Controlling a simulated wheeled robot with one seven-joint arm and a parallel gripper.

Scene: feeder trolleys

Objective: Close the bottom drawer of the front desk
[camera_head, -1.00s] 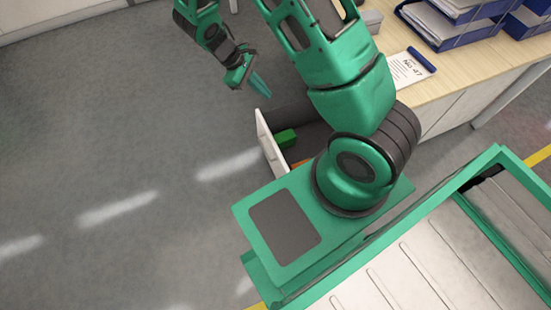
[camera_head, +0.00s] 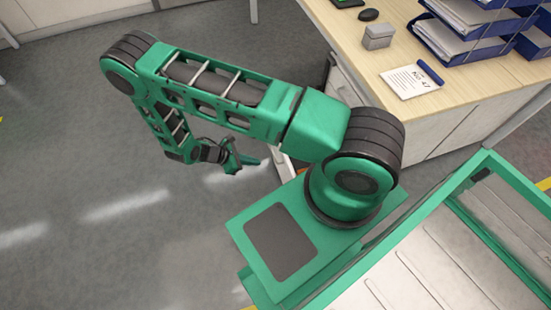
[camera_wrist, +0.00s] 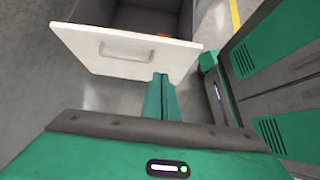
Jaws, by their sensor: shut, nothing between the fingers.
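The open drawer shows in the wrist view with its white front panel (camera_wrist: 95,50) and a grey bar handle (camera_wrist: 125,50). In the head view only a sliver of the drawer front (camera_head: 284,168) shows; my arm hides the rest. My gripper (camera_wrist: 160,78) is shut and empty, its fingertips at the lower right part of the panel, right of the handle. I cannot tell whether they touch it. In the head view my gripper (camera_head: 255,161) is low, just left of the drawer. The wooden-topped desk (camera_head: 455,100) stands at the upper right.
An orange item (camera_wrist: 163,36) lies in the drawer. On the desk are blue file trays (camera_head: 450,40), a notepad (camera_head: 410,80), a grey box (camera_head: 378,37) and a dark mouse (camera_head: 369,14). Green cabinets (camera_wrist: 270,70) stand right in the wrist view. The floor at left is clear.

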